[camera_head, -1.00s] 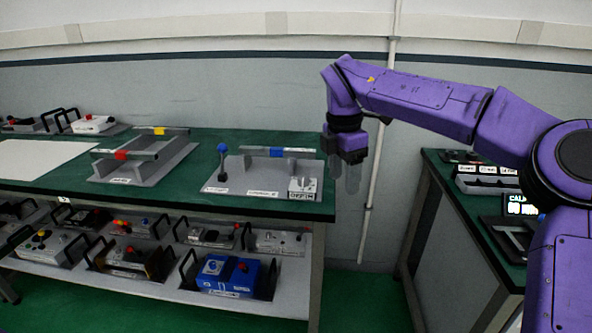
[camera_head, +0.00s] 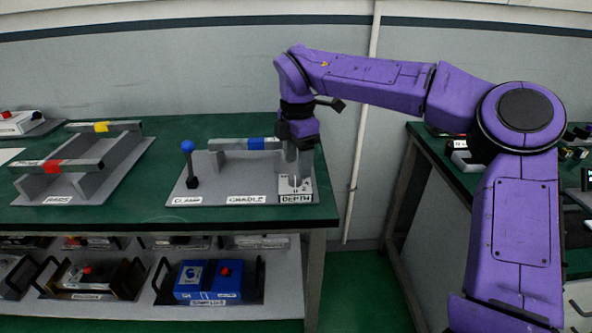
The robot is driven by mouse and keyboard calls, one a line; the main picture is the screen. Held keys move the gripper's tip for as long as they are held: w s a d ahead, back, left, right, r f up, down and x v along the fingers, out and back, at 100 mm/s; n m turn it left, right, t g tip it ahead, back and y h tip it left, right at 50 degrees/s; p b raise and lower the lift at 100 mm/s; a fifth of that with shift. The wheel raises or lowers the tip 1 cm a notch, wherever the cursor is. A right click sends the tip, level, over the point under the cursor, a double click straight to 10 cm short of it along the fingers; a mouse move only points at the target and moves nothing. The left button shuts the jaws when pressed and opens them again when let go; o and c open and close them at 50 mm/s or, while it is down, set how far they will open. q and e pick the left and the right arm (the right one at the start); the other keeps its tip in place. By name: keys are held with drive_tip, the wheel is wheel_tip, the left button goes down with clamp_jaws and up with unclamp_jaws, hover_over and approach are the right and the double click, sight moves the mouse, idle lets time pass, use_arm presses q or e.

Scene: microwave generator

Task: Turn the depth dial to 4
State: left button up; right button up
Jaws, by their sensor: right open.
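The depth unit is a small pale block with a dark-framed DEPTH label (camera_head: 296,198) at the right end of a grey fixture plate (camera_head: 215,192) on the green bench. My right gripper (camera_head: 295,172) points down over this block, its pale fingers open around the place of the dial. The fingers largely cover the dial, so its setting and any contact cannot be told. My left gripper is not in view.
On the same plate stand a blue-knobbed clamp lever (camera_head: 188,160) and a cradle holding a bar with a blue band (camera_head: 256,144). A rail fixture with a red-banded bar (camera_head: 55,167) is at left. Bare bench (camera_head: 160,215) lies in front.

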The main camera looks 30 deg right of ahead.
sight(296, 175)
drive_tip(key=f, duration=0.3)
drive_tip(key=shift+w+f, duration=0.1)
drive_tip(key=shift+w, duration=0.25)
drive_tip(key=shift+f, duration=0.2)
drive_tip(key=shift+s, duration=0.25)
drive_tip(key=shift+w, duration=0.1)
drive_tip(key=c, duration=1)
drive_tip(key=shift+c, duration=0.2)
